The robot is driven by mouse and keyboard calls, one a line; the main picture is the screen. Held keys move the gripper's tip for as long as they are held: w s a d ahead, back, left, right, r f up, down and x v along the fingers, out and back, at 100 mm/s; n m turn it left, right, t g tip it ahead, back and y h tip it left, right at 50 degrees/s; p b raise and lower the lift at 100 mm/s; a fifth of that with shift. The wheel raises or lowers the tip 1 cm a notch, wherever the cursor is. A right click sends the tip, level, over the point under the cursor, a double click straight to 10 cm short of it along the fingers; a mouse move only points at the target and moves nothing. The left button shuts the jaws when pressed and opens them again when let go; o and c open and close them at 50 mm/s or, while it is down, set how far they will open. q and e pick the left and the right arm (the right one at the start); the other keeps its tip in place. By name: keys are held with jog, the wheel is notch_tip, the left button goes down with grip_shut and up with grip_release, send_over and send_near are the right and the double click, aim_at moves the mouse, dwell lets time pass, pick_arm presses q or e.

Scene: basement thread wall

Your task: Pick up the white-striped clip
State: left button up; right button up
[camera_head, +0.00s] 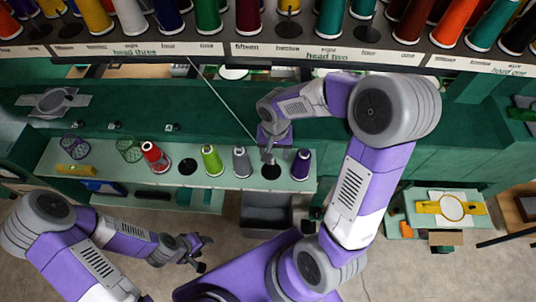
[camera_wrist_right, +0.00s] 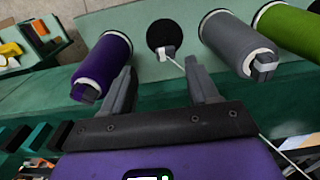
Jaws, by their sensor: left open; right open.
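A small pale clip-like piece (camera_wrist_right: 166,51), whitish and grey, sits on a bare black round pad (camera_wrist_right: 173,33) between the purple and grey spools in the right wrist view. A thin white thread runs from it. It is too small to make out stripes. My right gripper (camera_wrist_right: 158,68) is open and empty, its fingers pointing at the pad with the piece between them in the picture, apart from it. In the head view my right gripper (camera_head: 268,155) is over the shelf and hides the piece. My left gripper (camera_head: 207,254) is open and empty, low over the floor.
The purple spool (camera_wrist_right: 102,62) and grey spool (camera_wrist_right: 238,43) flank the pad closely. Green (camera_head: 211,160) and red (camera_head: 155,157) spools stand further left on the pale shelf (camera_head: 100,172). A thread rack (camera_head: 230,48) spans the top. A side table (camera_head: 440,205) is at right.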

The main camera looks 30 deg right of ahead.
jog(key=shift+s+f, duration=0.1)
jog(key=shift+f, duration=0.45)
jog(key=f, duration=0.1)
jog(key=w+f, duration=0.1)
jog(key=f, duration=0.1)
jog(key=shift+a+f, duration=0.2)
jog(key=shift+f, duration=0.65)
grip_shut()
